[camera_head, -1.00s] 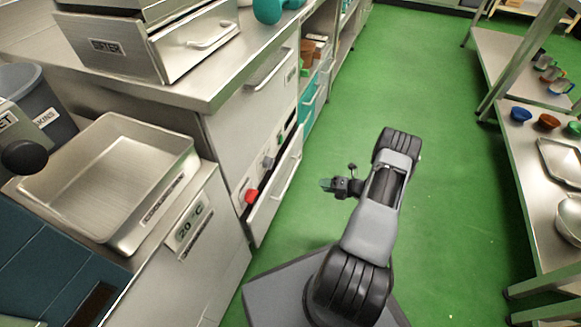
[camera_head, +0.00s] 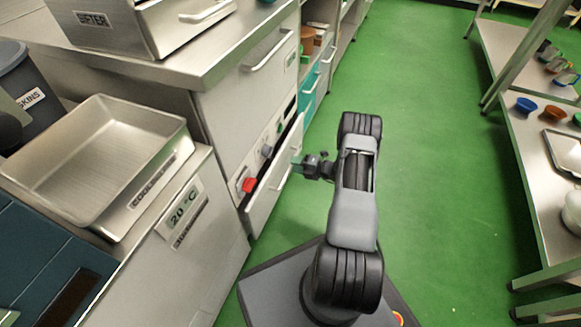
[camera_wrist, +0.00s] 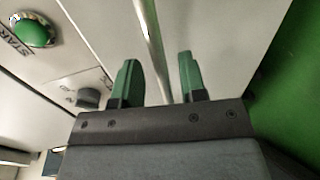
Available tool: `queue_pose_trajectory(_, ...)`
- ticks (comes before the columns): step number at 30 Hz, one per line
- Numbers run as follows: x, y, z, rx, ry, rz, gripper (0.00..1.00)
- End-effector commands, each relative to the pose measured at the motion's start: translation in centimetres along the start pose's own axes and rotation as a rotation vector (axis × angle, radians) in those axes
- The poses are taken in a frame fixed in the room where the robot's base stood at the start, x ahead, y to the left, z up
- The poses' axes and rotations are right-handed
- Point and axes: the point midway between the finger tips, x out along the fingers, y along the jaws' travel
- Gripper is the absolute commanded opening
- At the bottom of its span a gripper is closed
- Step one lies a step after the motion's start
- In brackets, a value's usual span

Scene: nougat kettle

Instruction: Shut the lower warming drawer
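The lower warming drawer (camera_head: 268,199) is the pale front low on the counter unit, left of my arm. It stands out from the unit, with a gap behind its top edge. Its long bar handle (camera_head: 285,176) runs along the front. My gripper (camera_head: 297,165) is at the handle, near the drawer's far end. In the wrist view my gripper (camera_wrist: 159,62) has its two green fingers apart, and the handle bar (camera_wrist: 152,45) passes between them. I cannot tell whether either finger touches the bar.
A panel with a red knob (camera_head: 248,185) sits behind the drawer's top edge; a green start button (camera_wrist: 33,33) shows in the wrist view. An upper drawer (camera_head: 238,97) appears closed. A metal cooling tray (camera_head: 150,195) stands left. Shelving (camera_head: 530,180) stands right. Green floor between is clear.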

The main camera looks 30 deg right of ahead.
Motion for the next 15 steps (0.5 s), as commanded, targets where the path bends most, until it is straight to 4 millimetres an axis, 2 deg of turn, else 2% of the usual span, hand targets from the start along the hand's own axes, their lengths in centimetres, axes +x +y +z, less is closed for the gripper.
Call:
queue_pose_trajectory(6,1.9,-0.1,0.0,-0.002,0.002,-0.001,0.39)
queue_pose_trajectory(15,2.2,0.0,0.0,-0.002,0.001,-0.001,0.39)
